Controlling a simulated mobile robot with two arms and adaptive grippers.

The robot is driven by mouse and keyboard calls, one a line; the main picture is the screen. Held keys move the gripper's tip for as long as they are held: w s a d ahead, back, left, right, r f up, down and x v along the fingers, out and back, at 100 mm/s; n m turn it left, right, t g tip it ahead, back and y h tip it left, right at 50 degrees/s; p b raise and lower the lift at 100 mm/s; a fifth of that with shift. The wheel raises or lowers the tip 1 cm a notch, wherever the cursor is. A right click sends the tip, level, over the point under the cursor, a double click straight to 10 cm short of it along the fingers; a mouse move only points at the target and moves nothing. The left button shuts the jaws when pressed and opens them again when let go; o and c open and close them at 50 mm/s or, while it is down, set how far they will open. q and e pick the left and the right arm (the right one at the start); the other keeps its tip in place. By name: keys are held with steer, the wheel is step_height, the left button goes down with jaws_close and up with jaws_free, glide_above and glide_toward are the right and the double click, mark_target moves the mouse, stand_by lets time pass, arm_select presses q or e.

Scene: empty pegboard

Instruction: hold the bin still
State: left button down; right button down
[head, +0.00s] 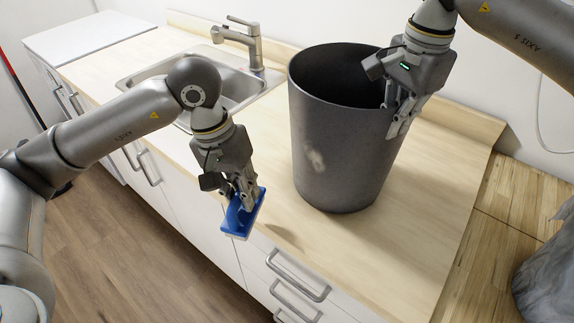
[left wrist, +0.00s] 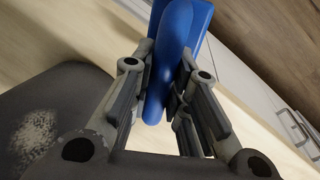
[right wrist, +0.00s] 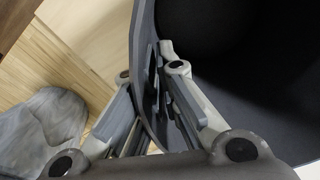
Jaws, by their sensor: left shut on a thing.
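The dark grey bin (head: 335,150) stands upright on the wooden counter and has a pale smudge (head: 316,160) on its front side. The smudge also shows in the left wrist view (left wrist: 35,135). My right gripper (head: 393,120) is at the bin's right rim, one finger inside and one outside; in the right wrist view the fingers (right wrist: 150,85) close on the bin wall (right wrist: 143,30). My left gripper (head: 246,200) is shut on the handle of a blue scrubber (head: 240,215) with a pale underside. It holds it left of the bin, apart from it, near the counter's front edge.
A sink (head: 235,90) with a faucet (head: 240,42) lies behind and left of the bin. Drawers with metal handles (head: 298,277) are below the counter (head: 400,250). A grey bag-like object (head: 545,265) is at the far right. The counter right of the bin is clear.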

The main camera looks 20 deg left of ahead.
arm_select(q)
steer(key=d+f+h, duration=0.1)
steer(key=d+h, duration=0.1)
steer(key=d, duration=0.2)
steer(key=s+d+f+t+h, duration=0.1)
steer(key=d+h, duration=0.1)
steer(key=d, duration=0.3)
steer(key=d+f+t+h, duration=0.1)
steer(key=d+f+h, duration=0.1)
steer(key=d, duration=0.3)
steer(key=shift+s+d, duration=0.2)
steer(key=shift+d, duration=0.05)
steer(key=s+a+r+n+t+h, duration=0.1)
steer(key=s+a+r+n+t, duration=0.15)
steer(key=a+n+t, duration=0.4)
steer(key=s+a+r+n+t, duration=0.15)
steer(key=a+r+t, duration=0.25)
steer(key=t, duration=0.6)
steer(key=w+d, duration=0.2)
steer(key=w, duration=0.4)
steer(key=shift+r, duration=0.3)
steer(key=shift+f+x, duration=0.25)
steer(key=shift+x, duration=0.75)
steer(key=shift+w, duration=0.1)
